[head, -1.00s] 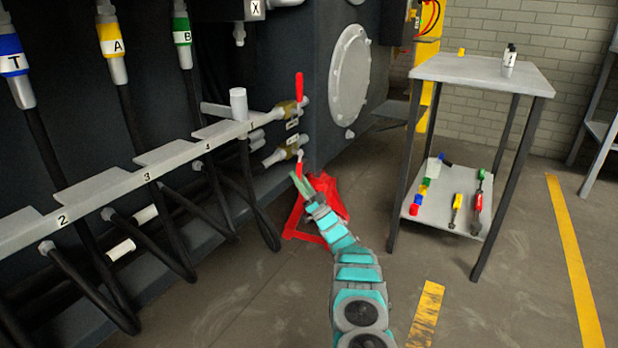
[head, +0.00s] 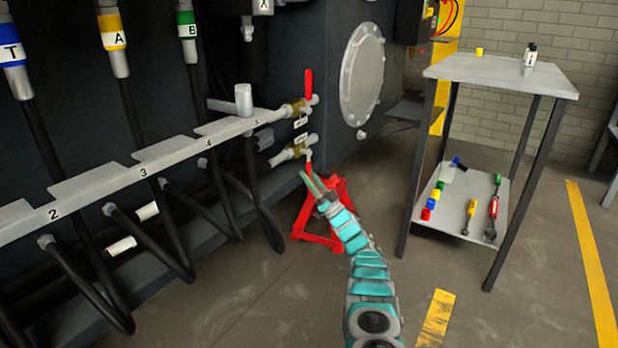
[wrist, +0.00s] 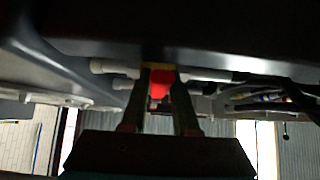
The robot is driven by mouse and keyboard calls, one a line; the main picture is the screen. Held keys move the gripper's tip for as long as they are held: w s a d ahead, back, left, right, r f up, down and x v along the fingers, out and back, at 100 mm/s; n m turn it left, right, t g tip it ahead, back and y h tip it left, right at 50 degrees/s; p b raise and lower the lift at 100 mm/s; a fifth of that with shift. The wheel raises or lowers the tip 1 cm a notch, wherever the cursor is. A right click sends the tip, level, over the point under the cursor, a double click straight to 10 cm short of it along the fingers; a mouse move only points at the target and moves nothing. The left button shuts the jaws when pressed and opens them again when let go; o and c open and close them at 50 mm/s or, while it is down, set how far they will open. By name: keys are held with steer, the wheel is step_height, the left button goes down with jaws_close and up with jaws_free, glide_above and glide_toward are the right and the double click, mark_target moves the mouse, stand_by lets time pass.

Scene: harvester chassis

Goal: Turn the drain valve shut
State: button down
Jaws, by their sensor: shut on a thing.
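Two brass valves with red lever handles sit at the corner of the dark chassis. The upper valve's lever (head: 308,86) points straight up. The lower valve (head: 294,151) has its red lever (head: 309,166) hanging down; its small label is too blurred to read. My gripper (head: 310,180) reaches up to this lower lever and is shut on it. In the wrist view the red lever end (wrist: 160,84) sits between the two fingers of my gripper (wrist: 158,95), with yellow brass just behind it. The lever's lower part is hidden by the fingers in the head view.
A red stand (head: 322,215) is on the floor close behind my gripper. A numbered grey rail (head: 130,174) with black hoses runs along the left. A grey table (head: 500,74) with tools on its lower shelf stands right.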

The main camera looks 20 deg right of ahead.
steer(key=shift+d+r, duration=0.1)
steer(key=c, duration=0.7)
jaws_free()
steer(key=shift+o, duration=0.2)
steer(key=v, duration=0.8)
steer(key=shift+p, duration=0.45)
